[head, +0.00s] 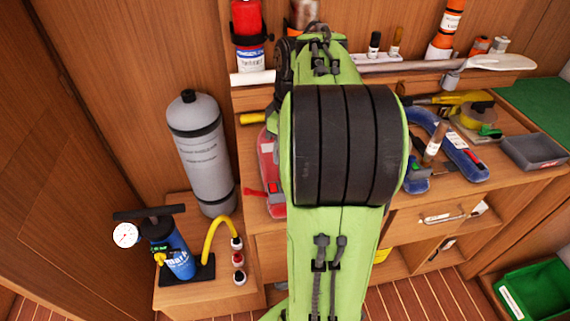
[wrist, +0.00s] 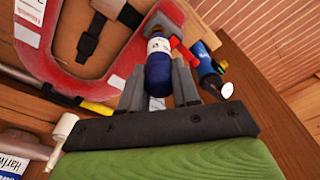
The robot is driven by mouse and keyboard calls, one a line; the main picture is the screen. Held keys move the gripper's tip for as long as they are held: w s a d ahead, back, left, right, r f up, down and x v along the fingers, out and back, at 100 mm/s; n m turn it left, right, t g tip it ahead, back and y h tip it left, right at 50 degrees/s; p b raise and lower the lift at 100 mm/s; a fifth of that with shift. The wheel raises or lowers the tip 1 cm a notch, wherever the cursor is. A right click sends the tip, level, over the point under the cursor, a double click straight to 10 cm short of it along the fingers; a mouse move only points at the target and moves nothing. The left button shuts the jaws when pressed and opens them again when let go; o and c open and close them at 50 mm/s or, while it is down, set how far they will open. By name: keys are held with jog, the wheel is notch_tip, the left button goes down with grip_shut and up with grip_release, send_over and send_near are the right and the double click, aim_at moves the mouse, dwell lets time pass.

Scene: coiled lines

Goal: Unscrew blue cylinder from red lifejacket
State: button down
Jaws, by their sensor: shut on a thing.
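The red lifejacket (wrist: 62,75) lies on the wooden bench top in the wrist view, a U-shaped red piece with a black strap and buckle. In the head view, only its left edge (head: 268,165) shows; my green arm hides the rest. The blue cylinder (wrist: 158,70), with a white label near its top, sits at the end of the lifejacket. My gripper (wrist: 159,75) is shut on the cylinder, one grey finger on each side. Whether the cylinder is still threaded in cannot be told. The gripper is hidden in the head view.
A blue pump (head: 178,255) with a gauge and yellow hose stands on a lower ledge at left, by a grey tank (head: 200,150). A blue lifejacket (head: 452,150), tape and a grey tray (head: 535,152) lie on the bench right of my arm. A paddle (head: 490,62) lies behind.

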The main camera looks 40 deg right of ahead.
jog(key=shift+a+r+p, duration=0.1)
jog(key=shift+r+p, duration=0.15)
jog(key=shift+p, duration=0.05)
notch_tip(320, 180, up, 5)
jog(key=p, duration=0.5)
jog(key=shift+r, duration=0.15)
